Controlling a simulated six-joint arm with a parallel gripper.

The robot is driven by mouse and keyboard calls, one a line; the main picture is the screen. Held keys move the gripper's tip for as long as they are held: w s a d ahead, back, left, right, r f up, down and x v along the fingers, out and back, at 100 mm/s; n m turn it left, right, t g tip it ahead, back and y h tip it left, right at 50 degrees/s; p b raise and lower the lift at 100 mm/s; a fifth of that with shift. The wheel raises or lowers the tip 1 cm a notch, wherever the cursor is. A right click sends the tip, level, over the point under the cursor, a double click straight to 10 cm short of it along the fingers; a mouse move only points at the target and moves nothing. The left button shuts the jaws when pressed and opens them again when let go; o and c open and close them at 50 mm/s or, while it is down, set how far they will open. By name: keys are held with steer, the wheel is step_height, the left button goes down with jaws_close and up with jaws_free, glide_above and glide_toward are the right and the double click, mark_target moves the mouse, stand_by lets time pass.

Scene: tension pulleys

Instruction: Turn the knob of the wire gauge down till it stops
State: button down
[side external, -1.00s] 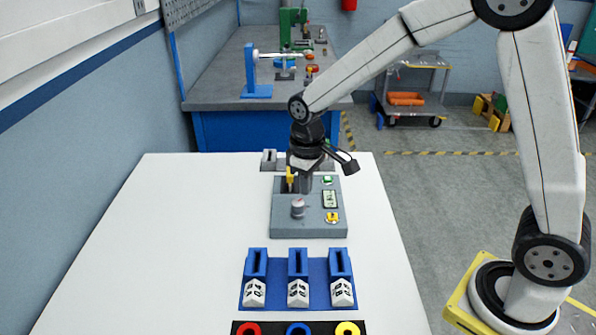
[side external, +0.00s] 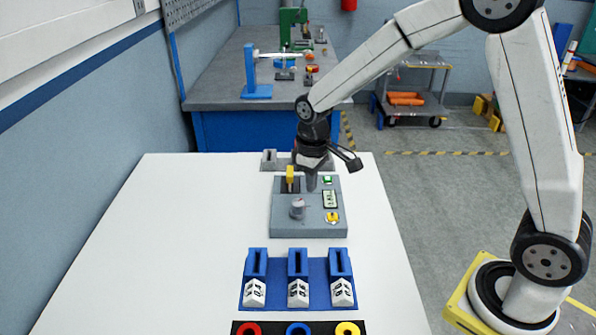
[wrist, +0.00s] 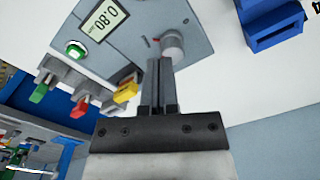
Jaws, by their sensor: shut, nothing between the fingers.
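The wire gauge (side external: 312,229) is a grey box on the white table. Its knob (side external: 298,208) is a grey upright cylinder on the top face, seen also in the wrist view (wrist: 173,45) with a red mark beside it. The gauge's display (wrist: 97,18) reads 0.80 mm. A green button (wrist: 75,50) sits beside the display. My gripper (side external: 311,187) is shut and empty, behind the knob in the side view. In the wrist view, its closed fingers (wrist: 161,72) point toward the knob and overlap its lower edge; I cannot tell whether they touch.
A grey rack (side external: 269,160) stands behind. In front is a blue holder (side external: 276,299) with white blocks. The table's left side is clear.

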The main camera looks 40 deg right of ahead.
steer(key=shift+f, duration=2.4)
steer(key=shift+w+a, duration=0.3)
steer(key=shift+s+a+r, duration=0.1)
steer(key=shift+s+a, duration=0.05)
steer(key=shift+a, duration=0.9)
steer(key=shift+s, duration=0.5)
stand_by(0.3)
steer(key=shift+r, duration=2.9)
steer(key=shift+d, duration=0.1)
steer(key=shift+w+d+r, duration=0.2)
steer(key=shift+d+r, duration=0.05)
steer(key=shift+d, duration=0.4)
steer(key=shift+w+d+r, duration=0.15)
steer(key=shift+d+r, duration=0.1)
steer(key=shift+d, duration=0.35)
